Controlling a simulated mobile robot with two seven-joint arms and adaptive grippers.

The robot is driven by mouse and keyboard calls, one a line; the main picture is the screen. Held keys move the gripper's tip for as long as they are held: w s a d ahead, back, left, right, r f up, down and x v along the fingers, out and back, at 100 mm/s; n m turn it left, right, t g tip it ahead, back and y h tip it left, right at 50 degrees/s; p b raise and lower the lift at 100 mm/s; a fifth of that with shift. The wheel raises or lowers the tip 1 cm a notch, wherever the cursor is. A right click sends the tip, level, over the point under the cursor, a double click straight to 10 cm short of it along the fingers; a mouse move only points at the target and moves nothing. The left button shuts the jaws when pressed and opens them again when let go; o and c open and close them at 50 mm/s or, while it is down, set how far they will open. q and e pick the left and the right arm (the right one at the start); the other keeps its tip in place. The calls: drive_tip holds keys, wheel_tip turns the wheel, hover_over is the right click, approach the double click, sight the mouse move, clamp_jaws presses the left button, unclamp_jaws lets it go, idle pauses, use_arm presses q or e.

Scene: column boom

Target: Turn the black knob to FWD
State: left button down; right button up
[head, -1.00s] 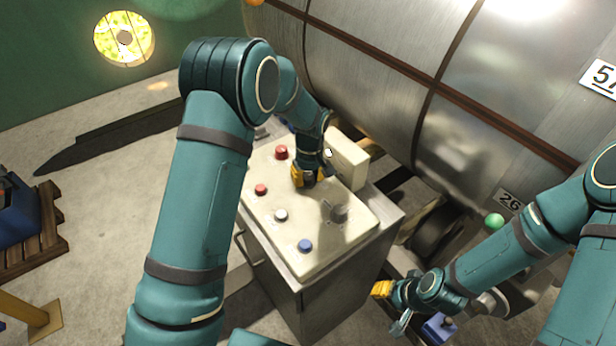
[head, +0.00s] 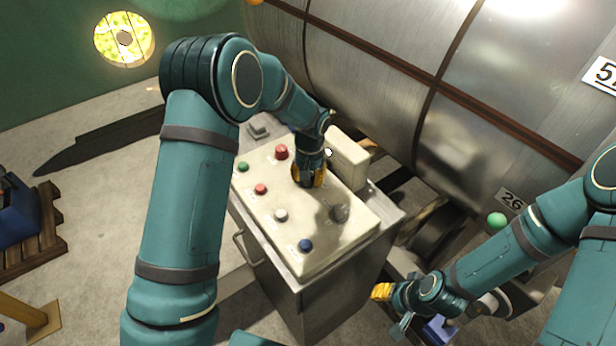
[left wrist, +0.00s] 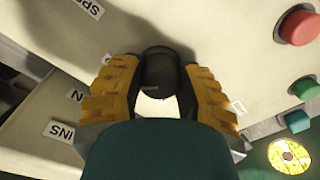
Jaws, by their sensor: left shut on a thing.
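The cream control panel (head: 300,262) tops a grey cabinet. My left gripper (head: 308,180) points down onto its upper right part. In the left wrist view the black knob (left wrist: 160,72) stands between the yellow finger pads, and my left gripper (left wrist: 163,88) is shut on it. The head view hides this knob behind the gripper. White labels (left wrist: 60,132) lie around it; I cannot read FWD on any, and the knob's setting is unclear. My right gripper (head: 392,308) hangs low right of the cabinet, away from the panel; its opening is unclear.
The panel also carries red buttons (head: 281,152), a green (head: 243,167), a white (head: 281,215) and a blue button (head: 305,245), and a dark round knob (head: 340,213). A cream box (head: 348,160) stands close behind my left gripper. A large metal drum (head: 390,100) lies beyond.

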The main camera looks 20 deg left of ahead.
use_arm(q)
drive_tip(key=shift+m, duration=0.6)
drive_tip(key=c, duration=0.5)
unclamp_jaws()
drive_tip(key=r, duration=1.2)
drive_tip(key=shift+s+d, duration=0.1)
drive_tip(key=shift+d, duration=0.15)
